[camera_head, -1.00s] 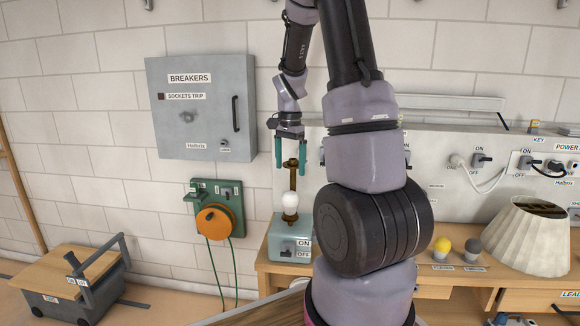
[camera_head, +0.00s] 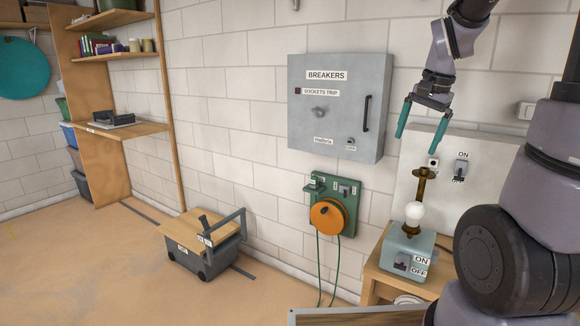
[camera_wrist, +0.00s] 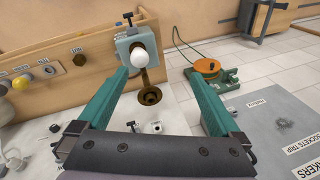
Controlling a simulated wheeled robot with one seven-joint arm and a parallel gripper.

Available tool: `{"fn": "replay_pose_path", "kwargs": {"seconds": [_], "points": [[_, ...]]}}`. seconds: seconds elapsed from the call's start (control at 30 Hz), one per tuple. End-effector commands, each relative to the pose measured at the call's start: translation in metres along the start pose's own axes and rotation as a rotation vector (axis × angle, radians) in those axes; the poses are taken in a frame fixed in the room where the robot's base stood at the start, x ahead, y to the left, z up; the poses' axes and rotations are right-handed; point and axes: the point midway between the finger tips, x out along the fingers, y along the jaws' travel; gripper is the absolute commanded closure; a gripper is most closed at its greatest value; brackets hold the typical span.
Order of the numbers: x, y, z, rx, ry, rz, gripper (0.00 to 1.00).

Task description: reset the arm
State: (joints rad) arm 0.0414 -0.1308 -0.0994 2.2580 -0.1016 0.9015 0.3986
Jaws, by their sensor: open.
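My gripper (camera_head: 423,122) has two teal fingers spread apart with nothing between them. It hangs in the air in front of the white panel, above the lamp and to the right of the breaker box. In the wrist view the open fingers (camera_wrist: 168,92) frame the lamp's white bulb (camera_wrist: 139,57) and brass stem, which lie beyond them. The lamp has a grey-green base (camera_head: 407,251) with an ON/OFF switch, a white bulb (camera_head: 414,211) and an upright brass post (camera_head: 422,186). It stands on the wooden bench.
A grey breaker box (camera_head: 340,106) hangs on the wall. Below it is a green panel with an orange cable reel (camera_head: 329,216). A grey cart (camera_head: 205,247) stands on the floor at the left, with shelves (camera_head: 115,131) beyond. The floor between is open.

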Motion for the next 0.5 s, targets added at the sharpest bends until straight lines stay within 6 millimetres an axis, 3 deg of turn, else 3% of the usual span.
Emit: {"fn": "replay_pose_path", "kwargs": {"seconds": [0.03, 0.2, 0.33, 0.5], "points": [[-0.019, 0.000, 0.014, -0.049, 0.023, -0.041, 0.00], [-0.068, 0.008, 0.061, -0.226, 0.094, -0.155, 0.00], [-0.093, 0.018, 0.094, -0.349, 0.153, -0.224, 0.00], [-0.109, 0.029, 0.122, -0.457, 0.211, -0.278, 0.00]]}}
